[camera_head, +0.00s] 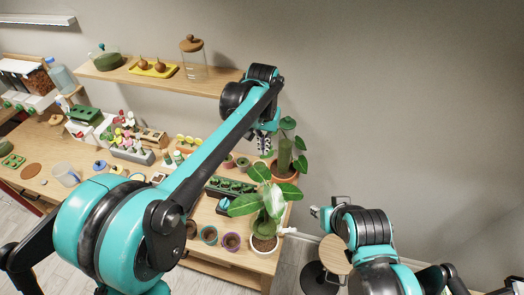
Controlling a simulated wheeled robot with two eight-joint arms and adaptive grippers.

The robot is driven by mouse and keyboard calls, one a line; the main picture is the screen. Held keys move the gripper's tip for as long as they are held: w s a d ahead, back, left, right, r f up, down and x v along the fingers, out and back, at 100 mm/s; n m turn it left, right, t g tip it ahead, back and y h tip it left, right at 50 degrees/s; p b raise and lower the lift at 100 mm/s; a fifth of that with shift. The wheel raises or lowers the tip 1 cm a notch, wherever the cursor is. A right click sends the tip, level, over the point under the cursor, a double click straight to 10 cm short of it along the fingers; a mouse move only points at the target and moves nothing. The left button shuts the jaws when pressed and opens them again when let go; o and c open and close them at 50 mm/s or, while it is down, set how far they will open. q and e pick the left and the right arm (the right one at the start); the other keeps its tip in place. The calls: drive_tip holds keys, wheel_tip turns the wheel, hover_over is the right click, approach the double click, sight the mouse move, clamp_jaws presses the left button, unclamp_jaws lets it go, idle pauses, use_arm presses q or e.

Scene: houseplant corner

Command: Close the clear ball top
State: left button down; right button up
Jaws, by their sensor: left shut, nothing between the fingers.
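My left arm reaches across the table, and its gripper (265,148) points down at the back right, beside a tall leafy plant. It is shut with nothing in it. My right gripper (316,212) is off the table's right edge, small in view; I cannot tell if it is open or shut. I cannot clearly make out the clear ball top. A clear rounded vessel with something green inside (106,60) stands on the wall shelf at the left, away from both grippers. Whether it has an open lid is too small to tell. My left arm hides part of the table.
The wooden table (204,216) holds several small pots, a dark seedling tray (231,186) and a large-leaved plant (268,208) at the front right. The shelf (205,87) also bears a yellow tray (153,71) and a corked jar (194,66). A round stool (335,254) stands at the right.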

use_arm(q)
wheel_tip(320, 180, down, 9)
drive_tip(key=s+p, duration=0.1)
drive_tip(key=s, duration=0.1)
drive_tip(key=shift+s+r, duration=0.2)
drive_tip(key=shift+s, duration=0.2)
use_arm(e)
drive_tip(key=shift+s+r, duration=0.1)
drive_tip(key=shift+r, duration=0.8)
use_arm(q)
drive_tip(key=shift+s+a+r, duration=0.1)
drive_tip(key=shift+s, duration=0.1)
